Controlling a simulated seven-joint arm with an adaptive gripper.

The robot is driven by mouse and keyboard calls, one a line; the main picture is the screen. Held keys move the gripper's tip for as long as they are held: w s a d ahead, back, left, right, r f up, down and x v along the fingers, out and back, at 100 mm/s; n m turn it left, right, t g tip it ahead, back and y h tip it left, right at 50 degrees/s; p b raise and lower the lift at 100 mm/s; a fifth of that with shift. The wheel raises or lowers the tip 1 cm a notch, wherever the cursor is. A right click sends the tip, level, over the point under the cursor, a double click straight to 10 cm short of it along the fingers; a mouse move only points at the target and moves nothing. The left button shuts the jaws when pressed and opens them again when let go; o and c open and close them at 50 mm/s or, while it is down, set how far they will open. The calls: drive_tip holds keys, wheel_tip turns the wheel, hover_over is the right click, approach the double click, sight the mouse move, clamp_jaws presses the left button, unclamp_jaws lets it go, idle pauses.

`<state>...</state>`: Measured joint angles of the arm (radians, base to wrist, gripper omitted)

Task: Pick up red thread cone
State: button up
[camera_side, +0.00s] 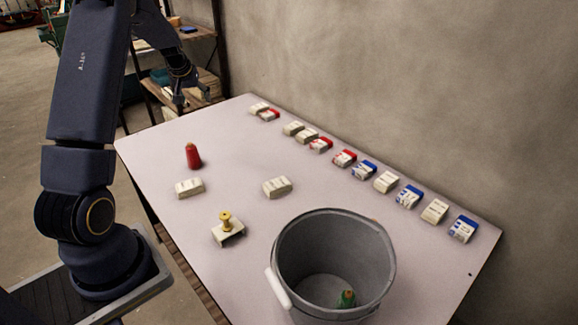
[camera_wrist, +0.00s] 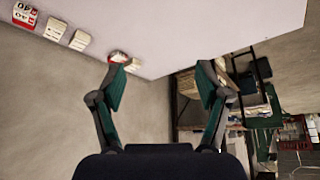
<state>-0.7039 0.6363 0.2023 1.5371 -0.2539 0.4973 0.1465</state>
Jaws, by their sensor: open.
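A red thread cone (camera_side: 193,156) stands upright on the pale table (camera_side: 235,150), toward its left side in the side view. My gripper (camera_side: 190,92) is raised above the table's far left corner, apart from the cone and behind it. In the wrist view my gripper (camera_wrist: 163,75) shows both fingers spread wide with nothing between them. The red cone is not seen in the wrist view.
A grey bucket (camera_side: 290,250) at the front holds a green cone (camera_side: 346,299). A yellow spool (camera_side: 226,221) sits on a white block (camera_side: 229,236). White boxes (camera_side: 190,187) (camera_side: 277,186) lie near the cone. Several small boxes (camera_side: 344,158) line the wall side. A shelf (camera_side: 185,60) stands behind.

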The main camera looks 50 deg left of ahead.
drive_tip(key=n+g, duration=0.1)
approach(189, 144)
drive_tip(key=shift+h, duration=0.3)
drive_tip(key=f, duration=0.1)
drive_tip(key=w+a+f, duration=0.2)
drive_tip(key=f, duration=0.1)
drive_tip(key=shift+w, duration=0.15)
drive_tip(key=shift+s+x, duration=0.15)
drive_tip(key=shift+x, duration=0.85)
drive_tip(key=shift+s+x, duration=0.2)
drive_tip(key=shift+x, duration=0.75)
drive_tip(key=shift+s+x, duration=0.15)
drive_tip(key=shift+x, duration=0.85)
drive_tip(key=shift+f, duration=0.1)
clamp_jaws()
